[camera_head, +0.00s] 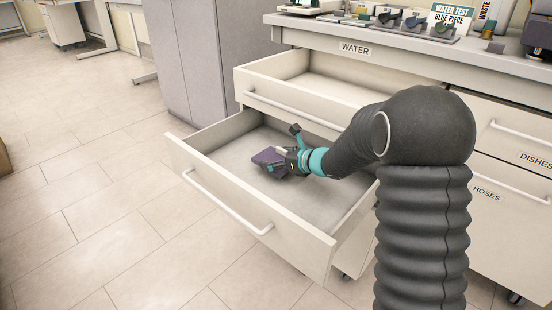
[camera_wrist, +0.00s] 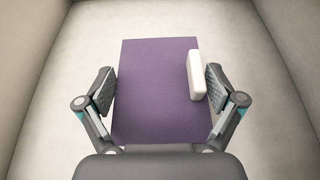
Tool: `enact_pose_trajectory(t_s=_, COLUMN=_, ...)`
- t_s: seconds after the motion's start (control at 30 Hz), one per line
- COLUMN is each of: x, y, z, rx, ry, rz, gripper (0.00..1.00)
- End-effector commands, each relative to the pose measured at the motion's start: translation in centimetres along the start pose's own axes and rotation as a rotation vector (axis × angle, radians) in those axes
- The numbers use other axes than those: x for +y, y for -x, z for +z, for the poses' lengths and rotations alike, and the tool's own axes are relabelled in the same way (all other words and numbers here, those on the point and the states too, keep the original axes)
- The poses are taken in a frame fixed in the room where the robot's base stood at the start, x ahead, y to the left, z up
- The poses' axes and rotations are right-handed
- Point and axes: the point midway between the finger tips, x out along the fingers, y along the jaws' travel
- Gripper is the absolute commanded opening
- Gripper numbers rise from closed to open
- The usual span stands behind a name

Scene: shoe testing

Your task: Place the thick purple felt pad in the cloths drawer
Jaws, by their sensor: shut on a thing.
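The thick purple felt pad (camera_head: 267,157) is inside the open lower drawer (camera_head: 245,213), over its floor. My gripper (camera_head: 288,156) is shut on it. In the wrist view, the pad (camera_wrist: 155,95) lies between my two fingers (camera_wrist: 158,87), one at each side edge. A small white block (camera_wrist: 195,75) is at the pad's right side, beside the right finger. I cannot tell whether the pad touches the drawer floor. The lower drawer's label is not in view, so I cannot tell whether it is the cloths drawer.
The drawer above (camera_head: 300,97), below the WATER label (camera_head: 355,48), is partly open. Drawers labelled DISHES (camera_head: 535,160) and HOSES (camera_head: 487,193) are at the right. A grey cabinet (camera_head: 215,60) stands behind.

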Motion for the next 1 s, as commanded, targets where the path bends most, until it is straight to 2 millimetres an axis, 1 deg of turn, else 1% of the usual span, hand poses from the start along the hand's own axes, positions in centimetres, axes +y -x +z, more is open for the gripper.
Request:
enact_pose_trajectory(t_s=0.63, x=0.0, y=-0.42, z=-0.99, rx=-0.001, ry=0.001, rz=-0.001, gripper=0.59)
enact_pose_trajectory(t_s=0.77, x=0.0, y=-0.39, z=-0.92, rx=-0.001, ry=0.001, rz=-0.001, gripper=0.59)
enact_pose_trajectory(t_s=0.8, x=0.0, y=-0.39, z=-0.93, rx=0.0, ry=0.001, rz=-0.001, gripper=1.0)
enact_pose_trajectory(t_s=1.0, x=0.01, y=-0.4, z=-0.94, rx=0.0, ry=0.0, rz=0.0, gripper=1.0)
